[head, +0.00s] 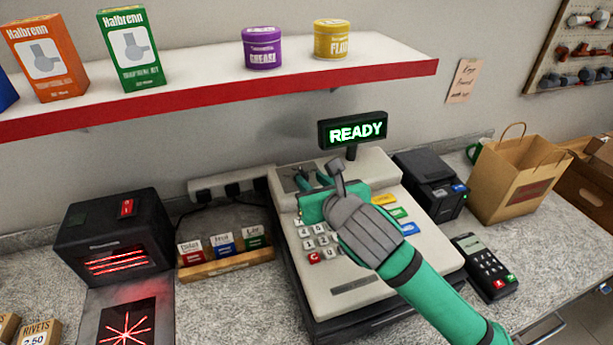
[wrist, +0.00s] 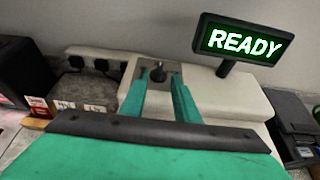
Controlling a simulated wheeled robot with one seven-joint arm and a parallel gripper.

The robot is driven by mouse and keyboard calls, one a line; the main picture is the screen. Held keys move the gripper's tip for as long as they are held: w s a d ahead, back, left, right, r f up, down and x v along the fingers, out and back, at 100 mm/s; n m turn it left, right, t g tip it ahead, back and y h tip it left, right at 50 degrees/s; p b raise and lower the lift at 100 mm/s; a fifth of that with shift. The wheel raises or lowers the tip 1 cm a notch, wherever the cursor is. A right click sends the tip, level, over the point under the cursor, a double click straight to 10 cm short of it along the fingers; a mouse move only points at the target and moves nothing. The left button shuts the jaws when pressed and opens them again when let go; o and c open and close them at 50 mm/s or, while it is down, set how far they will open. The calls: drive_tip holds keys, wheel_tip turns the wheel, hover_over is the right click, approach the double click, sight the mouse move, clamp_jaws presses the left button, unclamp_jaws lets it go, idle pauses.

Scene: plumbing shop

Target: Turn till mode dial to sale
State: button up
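The till (head: 352,285) stands on the counter, and its raised display (head: 352,131) reads READY in green. The display also shows in the wrist view (wrist: 240,41). The mode dial (wrist: 159,73) is a small dark knob on a grey plate at the back left of the till top. My gripper (wrist: 160,76) is open, with one finger to each side of the dial as seen in the wrist view. I cannot tell whether the fingers touch it. In the head view my gripper (head: 314,178) is over the till's back left corner and mostly hides the dial. The dial's markings are not readable.
A shelf (head: 220,88) with boxes and tins runs above the till. A black heater-like scanner (head: 113,240) and a wooden card tray (head: 227,262) stand left. A printer (head: 432,185), card terminal (head: 484,267) and paper bag (head: 515,177) stand right.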

drive_tip(key=shift+v, duration=2.3)
drive_tip(key=shift+d, duration=0.1)
